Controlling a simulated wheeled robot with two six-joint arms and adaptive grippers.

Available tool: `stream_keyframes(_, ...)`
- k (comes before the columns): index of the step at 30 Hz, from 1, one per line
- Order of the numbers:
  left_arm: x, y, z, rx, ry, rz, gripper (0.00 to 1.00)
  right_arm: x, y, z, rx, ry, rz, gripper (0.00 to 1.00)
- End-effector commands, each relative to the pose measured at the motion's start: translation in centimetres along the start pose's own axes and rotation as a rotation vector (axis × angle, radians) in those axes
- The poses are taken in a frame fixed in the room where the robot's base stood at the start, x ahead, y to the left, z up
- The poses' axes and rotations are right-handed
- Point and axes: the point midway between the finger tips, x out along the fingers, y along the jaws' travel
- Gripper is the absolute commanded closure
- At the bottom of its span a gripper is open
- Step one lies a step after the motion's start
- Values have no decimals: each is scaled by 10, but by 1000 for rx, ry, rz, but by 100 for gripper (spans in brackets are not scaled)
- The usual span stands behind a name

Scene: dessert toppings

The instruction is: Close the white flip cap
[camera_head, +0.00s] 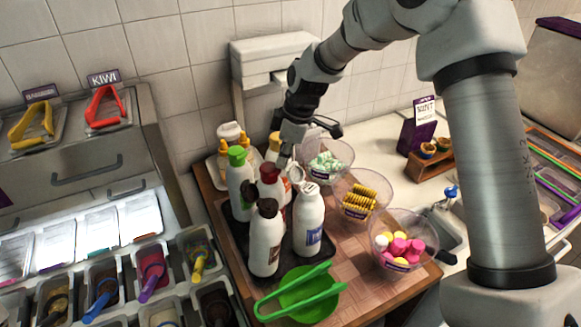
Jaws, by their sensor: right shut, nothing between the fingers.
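A white bottle with a white cap (310,188) stands on a dark tray (291,269) on the wooden board. A pale round lid (296,172) shows tilted up beside the top of this bottle, and the cap looks open. My right gripper (287,158) is shut and empty. It is just above and behind the lid, close to the red-capped bottle (270,173); I cannot tell whether it touches either. My left gripper is not in view.
Green-capped (237,156) and brown-capped (266,208) bottles stand close by on the left. Clear bowls of mint pieces (325,162), yellow wafers (360,202) and pink sweets (399,248) stand to the right. Green tongs (300,293) lie in front. Topping bins fill the left.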

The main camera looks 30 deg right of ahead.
Motion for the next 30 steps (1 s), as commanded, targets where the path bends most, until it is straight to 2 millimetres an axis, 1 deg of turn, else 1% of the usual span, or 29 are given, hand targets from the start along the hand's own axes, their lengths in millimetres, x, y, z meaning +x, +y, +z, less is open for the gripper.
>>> stream_keyframes(8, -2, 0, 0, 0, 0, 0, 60, -2, -2, 1, 0, 0, -1, 100)
stream_keyframes(25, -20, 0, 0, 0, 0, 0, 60, -28, -23, 24, 1, 1, 0, 100)
stream_keyframes(30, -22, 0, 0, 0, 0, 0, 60, -31, -27, 28, 0, 1, -1, 100)
